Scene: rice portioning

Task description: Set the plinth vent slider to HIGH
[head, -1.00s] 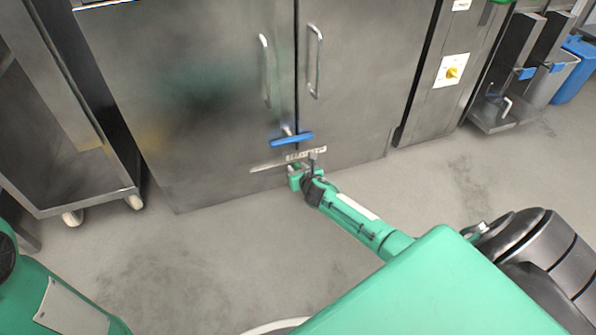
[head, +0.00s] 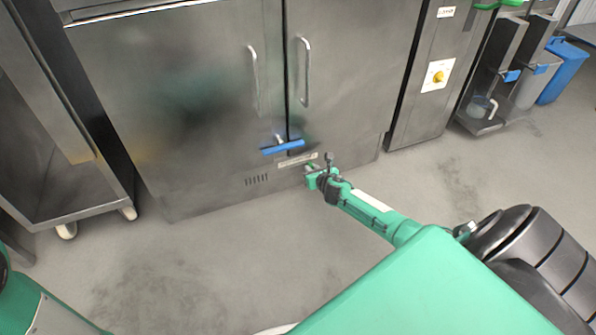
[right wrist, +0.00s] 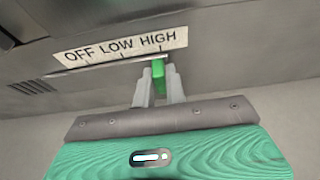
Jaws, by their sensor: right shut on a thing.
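The plinth vent slider is a small green tab (right wrist: 158,72) on a slot below a pale label (right wrist: 120,48) reading OFF, LOW, HIGH. The tab stands under HIGH, at the right end of the scale. My right gripper (right wrist: 158,84) is shut on the tab, one grey finger on each side. In the head view the right gripper (head: 313,178) is at the cabinet's plinth, just below the right end of the label (head: 297,160); the tab is too small to make out there. My left gripper is out of view.
Vent slots (head: 256,181) lie left of the slider. A blue handle (head: 283,147) sticks out above the label on the steel cabinet (head: 190,110). A wheeled steel rack (head: 100,195) stands at left. The floor (head: 220,270) in front is clear.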

